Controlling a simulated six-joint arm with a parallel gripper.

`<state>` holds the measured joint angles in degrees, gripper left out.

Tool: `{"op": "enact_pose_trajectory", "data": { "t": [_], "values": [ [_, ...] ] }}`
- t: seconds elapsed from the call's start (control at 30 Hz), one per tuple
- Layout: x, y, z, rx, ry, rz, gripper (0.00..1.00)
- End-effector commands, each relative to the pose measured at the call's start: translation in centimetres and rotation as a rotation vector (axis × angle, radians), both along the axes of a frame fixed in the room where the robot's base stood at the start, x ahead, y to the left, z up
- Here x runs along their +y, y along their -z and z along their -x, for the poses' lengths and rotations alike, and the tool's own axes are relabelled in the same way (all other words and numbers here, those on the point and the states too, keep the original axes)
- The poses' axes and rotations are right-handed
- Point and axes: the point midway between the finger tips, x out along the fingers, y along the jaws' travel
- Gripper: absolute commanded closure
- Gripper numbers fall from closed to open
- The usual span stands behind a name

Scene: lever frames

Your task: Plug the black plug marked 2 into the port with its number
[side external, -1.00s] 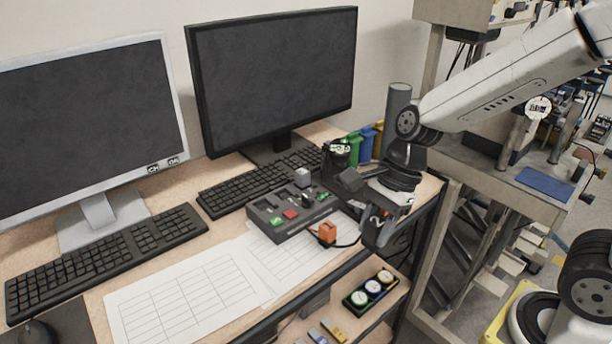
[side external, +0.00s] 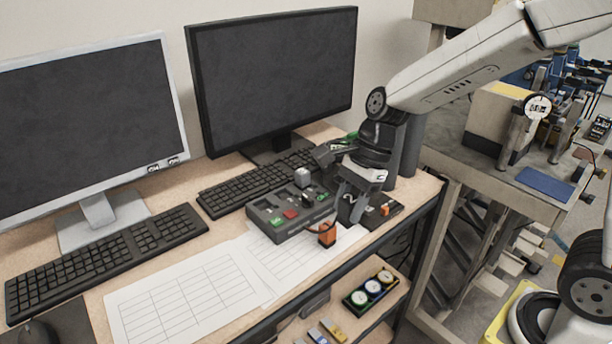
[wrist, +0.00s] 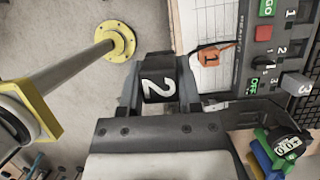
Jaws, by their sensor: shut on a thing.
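My gripper (side external: 349,212) is shut on the black plug marked 2 (wrist: 158,85), whose white number faces the wrist camera. In the side view the plug (side external: 349,197) is between the fingers, just right of the dark port box (side external: 282,236). The plug and box appear apart. The box's top carries labels 1, 2 and 3, red and green parts; the wrist view shows part of the box (wrist: 268,48) at the upper right. A grey block marked 3 (wrist: 297,84) stands on it. The opening of port 2 cannot be made out clearly.
An orange plug marked 1 (side external: 327,235) lies before the box on paper sheets (side external: 180,295). A dark block with an orange part (side external: 386,211) is right of my gripper. Keyboard (side external: 245,185) and monitor (side external: 275,80) stand behind. A lower shelf holds round gauges (side external: 371,287).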

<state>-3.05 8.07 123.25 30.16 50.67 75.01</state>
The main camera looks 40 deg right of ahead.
Motion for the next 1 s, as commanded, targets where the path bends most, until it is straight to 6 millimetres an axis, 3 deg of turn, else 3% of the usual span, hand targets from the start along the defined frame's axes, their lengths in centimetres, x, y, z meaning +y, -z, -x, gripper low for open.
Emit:
{"op": "enact_pose_trajectory", "data": {
  "t": [0.5,1.0],
  "values": [
    [-0.6,-0.2,-10.4,0.0,-0.013,-0.007,1.0],
    [-1.8,1.3,-18.8,0.001,-0.024,-0.003,1.0]
  ]
}}
